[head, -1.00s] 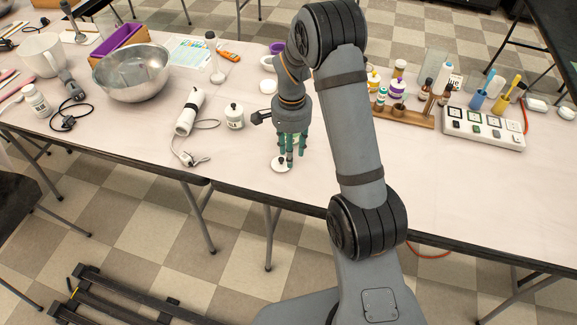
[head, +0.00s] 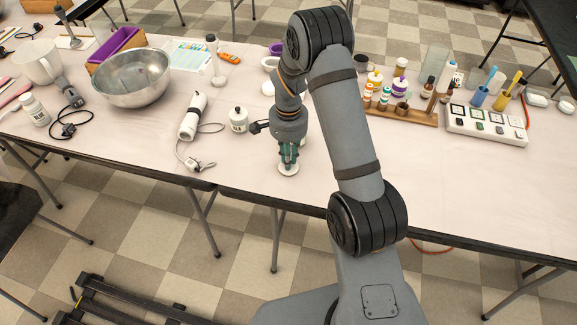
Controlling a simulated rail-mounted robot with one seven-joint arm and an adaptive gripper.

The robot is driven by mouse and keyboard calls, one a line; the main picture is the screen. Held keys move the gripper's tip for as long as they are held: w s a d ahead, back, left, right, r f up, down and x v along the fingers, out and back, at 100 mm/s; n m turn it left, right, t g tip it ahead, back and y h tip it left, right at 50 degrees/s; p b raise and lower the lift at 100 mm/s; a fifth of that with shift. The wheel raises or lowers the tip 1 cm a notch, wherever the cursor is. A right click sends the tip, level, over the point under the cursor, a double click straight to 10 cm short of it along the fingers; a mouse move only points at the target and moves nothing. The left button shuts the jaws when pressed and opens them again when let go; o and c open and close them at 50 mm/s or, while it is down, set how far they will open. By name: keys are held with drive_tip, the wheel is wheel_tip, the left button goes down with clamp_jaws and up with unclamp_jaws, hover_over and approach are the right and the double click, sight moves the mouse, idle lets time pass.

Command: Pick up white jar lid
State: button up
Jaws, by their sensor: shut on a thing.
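The white jar lid (head: 288,170) is a small round disc near the front edge of the table, directly under my gripper (head: 288,163). My gripper points down with its green fingers drawn together, shut on the lid's top. The fingers hide the middle of the lid. I cannot tell whether the lid touches the table or is slightly above it. A white jar (head: 238,121) with a dark knob on top stands to the left of my gripper, apart from it.
A white cylindrical device (head: 193,116) with a cord lies left of the jar. A metal bowl (head: 131,79) stands farther left. A wooden rack (head: 401,112) of small bottles and a white switch box (head: 486,125) stand right. The table's front right is clear.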

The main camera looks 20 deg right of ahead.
clamp_jaws()
